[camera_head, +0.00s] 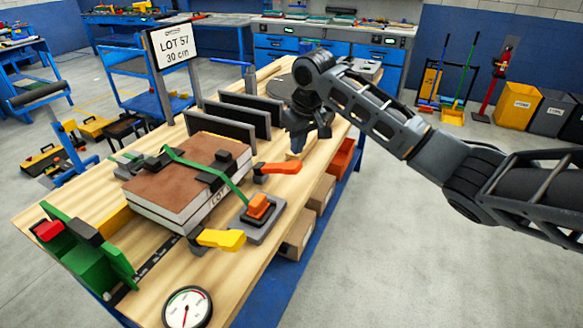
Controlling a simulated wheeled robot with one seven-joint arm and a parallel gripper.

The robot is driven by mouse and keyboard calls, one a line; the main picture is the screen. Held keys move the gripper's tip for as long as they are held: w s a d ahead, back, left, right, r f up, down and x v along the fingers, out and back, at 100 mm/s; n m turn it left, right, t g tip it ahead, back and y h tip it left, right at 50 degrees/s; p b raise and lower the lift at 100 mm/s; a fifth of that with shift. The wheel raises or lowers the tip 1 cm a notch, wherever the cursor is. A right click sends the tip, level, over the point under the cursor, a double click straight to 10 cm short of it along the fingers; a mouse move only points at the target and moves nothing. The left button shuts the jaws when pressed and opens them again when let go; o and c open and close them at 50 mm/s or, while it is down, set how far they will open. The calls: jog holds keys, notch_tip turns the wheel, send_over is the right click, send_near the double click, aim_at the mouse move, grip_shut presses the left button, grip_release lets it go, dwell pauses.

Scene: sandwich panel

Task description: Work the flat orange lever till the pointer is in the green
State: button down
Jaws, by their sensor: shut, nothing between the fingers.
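A flat orange lever (281,168) juts right from a dark pivot beside the brown-topped sandwich panel (185,170) on the wooden bench. A second orange part, a chunky block (258,205), sits on a grey plate, where a green strap runs down from the panel.
A yellow lever (221,239) lies nearer than the grey plate. A green fixture (88,255) with a red part stands at the left edge. Dark upright plates (245,115) and a LOT 57 sign (172,45) stand behind the panel. The bench's right strip is mostly bare.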

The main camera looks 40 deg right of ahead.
aim_at(293, 165)
jog(key=shift+b+x, duration=2.25)
jog(key=shift+x, duration=0.25)
jog(key=shift+f, duration=0.15)
